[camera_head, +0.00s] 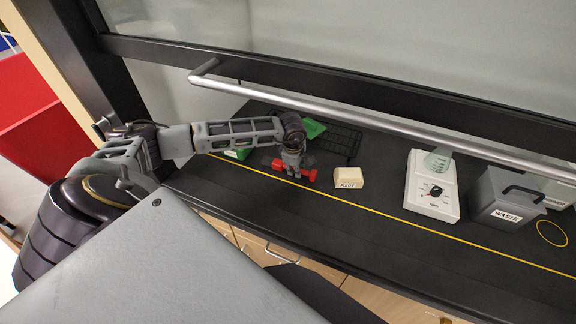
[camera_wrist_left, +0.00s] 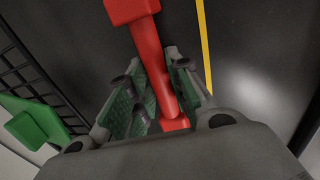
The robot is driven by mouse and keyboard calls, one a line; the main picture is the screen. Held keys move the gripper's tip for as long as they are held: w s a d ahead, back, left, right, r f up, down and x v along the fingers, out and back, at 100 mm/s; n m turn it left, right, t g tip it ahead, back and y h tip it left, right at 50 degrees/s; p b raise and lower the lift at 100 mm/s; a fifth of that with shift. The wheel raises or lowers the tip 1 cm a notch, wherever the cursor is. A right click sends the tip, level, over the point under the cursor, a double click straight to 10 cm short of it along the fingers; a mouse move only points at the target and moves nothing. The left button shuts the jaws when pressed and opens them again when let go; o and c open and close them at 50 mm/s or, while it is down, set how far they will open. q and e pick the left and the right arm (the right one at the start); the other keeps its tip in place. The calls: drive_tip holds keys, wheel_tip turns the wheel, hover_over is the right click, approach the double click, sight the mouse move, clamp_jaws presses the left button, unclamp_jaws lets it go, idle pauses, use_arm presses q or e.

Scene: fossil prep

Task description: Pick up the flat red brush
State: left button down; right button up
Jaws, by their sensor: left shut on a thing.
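The flat red brush (camera_head: 308,174) shows at my left gripper (camera_head: 292,172) in the head view, over the dark bench near the yellow line. In the left wrist view the red brush (camera_wrist_left: 148,50) runs between the green-padded fingers of the left gripper (camera_wrist_left: 160,92), its wide red end at the top. The left gripper is shut on the brush. I cannot tell whether the brush is clear of the bench. The right gripper is not in view.
Behind are a black rack (camera_head: 340,142) and a green object (camera_head: 313,128). A white hotplate (camera_head: 432,186) and grey WASTE bin (camera_head: 506,196) stand right. A metal bar (camera_head: 380,122) crosses above the bench.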

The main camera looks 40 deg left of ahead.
use_arm(q)
drive_tip(key=shift+r, duration=0.15)
wheel_tip(320, 180, up, 8)
drive_tip(key=shift+r+b, duration=0.1)
drive_tip(key=shift+b, duration=0.75)
drive_tip(key=shift+r, duration=0.75)
idle(1.0)
